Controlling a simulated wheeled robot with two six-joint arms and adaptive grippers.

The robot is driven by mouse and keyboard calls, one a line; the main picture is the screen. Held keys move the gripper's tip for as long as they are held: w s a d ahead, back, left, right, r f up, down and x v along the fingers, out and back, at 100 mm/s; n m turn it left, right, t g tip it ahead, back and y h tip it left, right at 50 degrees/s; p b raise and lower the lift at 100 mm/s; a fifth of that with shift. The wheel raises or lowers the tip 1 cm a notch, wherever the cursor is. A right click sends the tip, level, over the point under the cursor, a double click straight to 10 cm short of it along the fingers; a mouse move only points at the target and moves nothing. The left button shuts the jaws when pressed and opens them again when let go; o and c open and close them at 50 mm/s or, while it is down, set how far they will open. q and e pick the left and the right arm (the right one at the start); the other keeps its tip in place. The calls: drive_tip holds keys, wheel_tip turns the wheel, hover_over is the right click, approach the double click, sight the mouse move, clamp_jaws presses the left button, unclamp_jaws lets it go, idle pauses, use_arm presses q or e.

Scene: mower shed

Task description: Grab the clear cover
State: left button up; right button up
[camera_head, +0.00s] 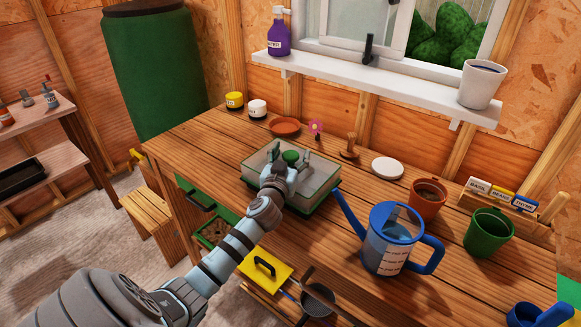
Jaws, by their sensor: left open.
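The clear cover (321,177) is a see-through box-shaped lid with a green knob (291,156) on top. It sits on a dark green tray on the wooden bench. My left gripper (292,160) is over the cover, with its open fingers on either side of the green knob. Whether the fingers touch the knob, I cannot tell. My left arm hides the near left part of the cover and tray. My right gripper is not in view.
A blue watering can (390,238) stands close to the right of the cover. A terracotta saucer (285,126), a pink flower (316,127) and a wooden peg stand (350,150) are behind it. Pots (428,200) and seed packets (502,194) stand at right.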

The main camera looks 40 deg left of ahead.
use_arm(q)
drive_tip(key=c, duration=1.3)
drive_tip(key=shift+r, duration=0.1)
